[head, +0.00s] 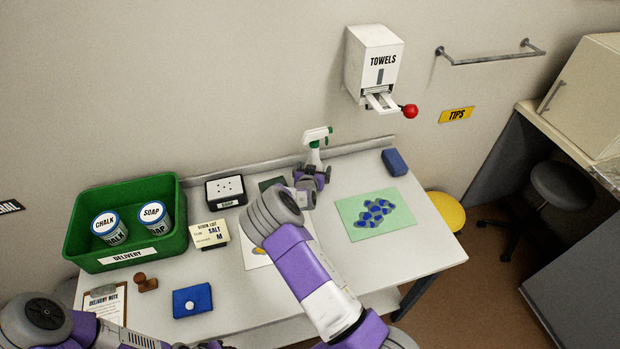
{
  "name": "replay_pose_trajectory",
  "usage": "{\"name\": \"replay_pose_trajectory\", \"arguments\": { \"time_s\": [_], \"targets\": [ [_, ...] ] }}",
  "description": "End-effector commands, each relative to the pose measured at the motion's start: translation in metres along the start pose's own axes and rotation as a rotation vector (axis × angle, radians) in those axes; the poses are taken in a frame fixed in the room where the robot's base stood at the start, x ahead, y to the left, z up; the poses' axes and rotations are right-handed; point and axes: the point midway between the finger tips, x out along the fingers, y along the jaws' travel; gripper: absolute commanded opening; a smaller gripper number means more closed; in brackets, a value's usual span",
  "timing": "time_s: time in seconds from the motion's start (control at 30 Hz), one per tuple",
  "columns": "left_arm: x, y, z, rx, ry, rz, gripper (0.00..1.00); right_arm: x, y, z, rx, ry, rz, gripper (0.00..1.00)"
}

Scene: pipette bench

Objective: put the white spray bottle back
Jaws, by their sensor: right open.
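The white spray bottle (314,156) with a green and white spray head stands upright at the back edge of the table (420,245), near the wall. My right gripper (315,172) is at the bottle, in front of its lower part, with its jaws open. The gripper and wrist hide the bottle's base, and I cannot tell whether the fingers touch it. My left arm shows at the lower left, but its gripper is out of view.
A green delivery bin (125,262) holds chalk and soap tubs. Nearby are a black-framed box (226,191), a card (209,234), a stamp (146,283), a blue block (192,300), another blue block (394,162), and a green mat (352,232). A towel dispenser (372,60) hangs above.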

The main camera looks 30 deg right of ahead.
Motion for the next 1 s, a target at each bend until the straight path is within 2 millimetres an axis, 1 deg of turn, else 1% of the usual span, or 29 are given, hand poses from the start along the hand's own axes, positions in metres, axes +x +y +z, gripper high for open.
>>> {"name": "replay_pose_trajectory", "arguments": {
  "time_s": [0.03,0.3,0.4,0.5,0.7,1.0],
  "targets": [
    [-0.002,0.001,0.000,0.000,0.000,0.000,0.43,-0.011,-0.001,-0.001,0.000,-0.001,-0.002,1.00],
    [-0.006,0.002,0.000,0.000,0.000,0.000,0.43,-0.061,-0.001,-0.001,0.002,0.000,-0.002,1.00],
    [-0.007,0.003,0.001,0.000,0.000,0.000,0.43,-0.076,-0.001,-0.001,0.001,0.000,-0.002,1.00],
    [-0.008,0.003,0.001,0.000,0.000,0.000,0.43,-0.087,-0.001,-0.001,0.000,-0.001,-0.001,1.00],
    [-0.009,0.003,0.001,0.000,0.000,0.000,0.43,-0.096,0.000,0.000,0.000,0.001,0.000,1.00],
    [-0.008,0.003,0.001,0.000,0.000,0.000,0.43,-0.096,0.000,0.000,0.000,0.001,0.000,1.00]
  ]
}}
